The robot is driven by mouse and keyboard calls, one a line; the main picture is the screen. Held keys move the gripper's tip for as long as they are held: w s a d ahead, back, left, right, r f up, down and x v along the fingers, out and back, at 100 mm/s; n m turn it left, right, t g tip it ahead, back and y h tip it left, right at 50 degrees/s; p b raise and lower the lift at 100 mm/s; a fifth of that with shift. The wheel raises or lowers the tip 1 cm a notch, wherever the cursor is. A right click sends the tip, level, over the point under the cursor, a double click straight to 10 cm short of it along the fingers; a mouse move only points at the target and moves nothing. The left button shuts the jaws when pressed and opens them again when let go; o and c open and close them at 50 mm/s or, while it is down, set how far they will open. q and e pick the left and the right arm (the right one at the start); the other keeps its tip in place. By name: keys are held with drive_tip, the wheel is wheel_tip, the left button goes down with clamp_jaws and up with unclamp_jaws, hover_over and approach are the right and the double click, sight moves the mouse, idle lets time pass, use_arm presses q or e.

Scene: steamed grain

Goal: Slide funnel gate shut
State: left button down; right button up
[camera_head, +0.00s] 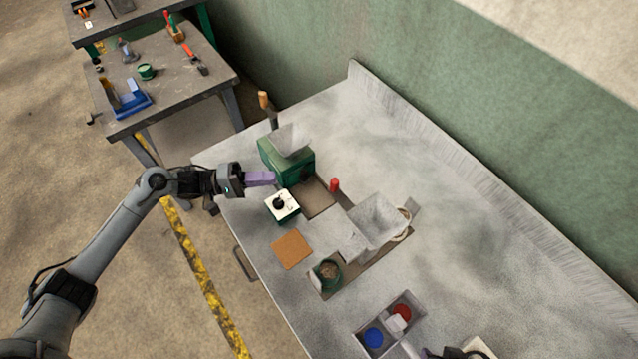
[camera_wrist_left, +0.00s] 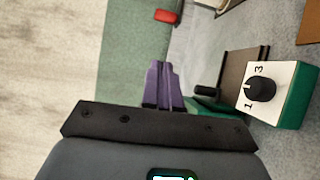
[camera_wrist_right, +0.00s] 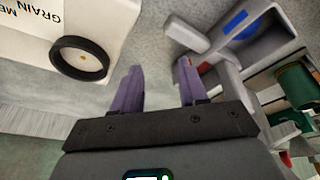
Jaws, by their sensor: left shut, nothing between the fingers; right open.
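A pale grey metal funnel-like hopper (camera_head: 378,218) stands mid-table on a long brown base, with a flat grey plate (camera_head: 342,232) at its left. I cannot tell the state of its gate. A second grey funnel (camera_head: 289,140) tops a green machine (camera_head: 289,162) near the table's far left end. My left gripper (camera_head: 272,178) has its purple fingers together, empty, beside the green machine and above the white knob box (camera_head: 282,205); they also show in the left wrist view (camera_wrist_left: 163,82). My right gripper (camera_wrist_right: 157,80) is open and empty near the compartment tray.
A red cylinder (camera_head: 334,185) stands near the green machine. A cork mat (camera_head: 292,249) and green cup (camera_head: 327,275) lie toward the front edge. A divided tray (camera_head: 369,317) holds blue and red pieces. A white box labelled GRAIN (camera_wrist_right: 105,22) is beside my right gripper. The table's back is clear.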

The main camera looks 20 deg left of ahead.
drive_tip(key=shift+s+f+b, duration=0.2)
drive_tip(key=shift+f+b, duration=0.15)
drive_tip(key=shift+f, duration=0.4)
use_arm(q)
drive_tip(key=shift+w+a+r+m, duration=0.2)
drive_tip(key=shift+w+r+m, duration=0.15)
drive_tip(key=shift+w, duration=0.25)
use_arm(e)
drive_tip(key=shift+d, duration=0.1)
drive_tip(key=shift+w+r, duration=0.15)
drive_tip(key=shift+r, duration=0.15)
use_arm(q)
drive_tip(key=s+d+x, duration=0.1)
drive_tip(key=s+x, duration=0.1)
drive_tip(key=x, duration=1.1)
drive_tip(key=shift+s+p, duration=0.3)
drive_tip(key=shift+p, duration=0.05)
use_arm(e)
drive_tip(key=shift+r, duration=0.1)
use_arm(q)
drive_tip(key=shift+d, duration=0.1)
